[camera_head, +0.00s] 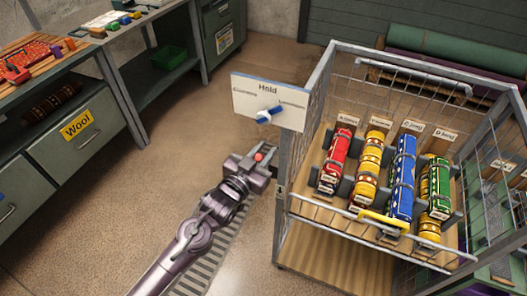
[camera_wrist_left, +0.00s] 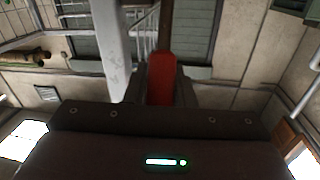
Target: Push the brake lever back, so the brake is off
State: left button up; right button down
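The brake lever shows as a small red grip (camera_head: 259,156) at the left side of the wire cart, low beside its near left post. My left gripper (camera_head: 257,163) is at this red grip, with a finger on each side of it. In the left wrist view the red grip (camera_wrist_left: 161,78) stands upright between the fingers and fills the gap, so the gripper looks shut on it. The lever's lower part and pivot are hidden by the gripper. My right gripper is not in view.
The wire cart (camera_head: 284,222) holds several rolled rugs, with a yellow handle (camera_head: 384,219) at the front. A white "Hold" sign (camera_head: 268,101) with a blue-and-white pointer is above my gripper. A workbench with drawers (camera_head: 82,137) stands left. The floor between is clear.

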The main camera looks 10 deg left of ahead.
pick_arm(q)
grip_shut()
jog(key=p, duration=0.2)
jog(key=w+r+g+p, duration=0.1)
jog(key=p, duration=0.1)
jog(key=shift+w+d+r+y, duration=0.1)
jog(key=shift+d+r+y, duration=0.1)
jog(key=shift+r+y, duration=0.1)
jog(key=w+g+p, duration=0.1)
jog(key=p, duration=0.2)
jog(key=w+d+g+y+p, duration=0.1)
jog(key=w+g+p, duration=0.1)
jog(key=p, duration=0.2)
jog(key=shift+r, duration=0.1)
jog(key=shift+w+n+g+y, duration=0.15)
jog(key=shift+n+g+y, duration=0.15)
jog(key=shift+w+d+f+g, duration=0.1)
jog(key=shift+w+f+g, duration=0.05)
jog(key=shift+f+g, duration=0.2)
jog(key=shift+o, duration=1.1)
grip_release()
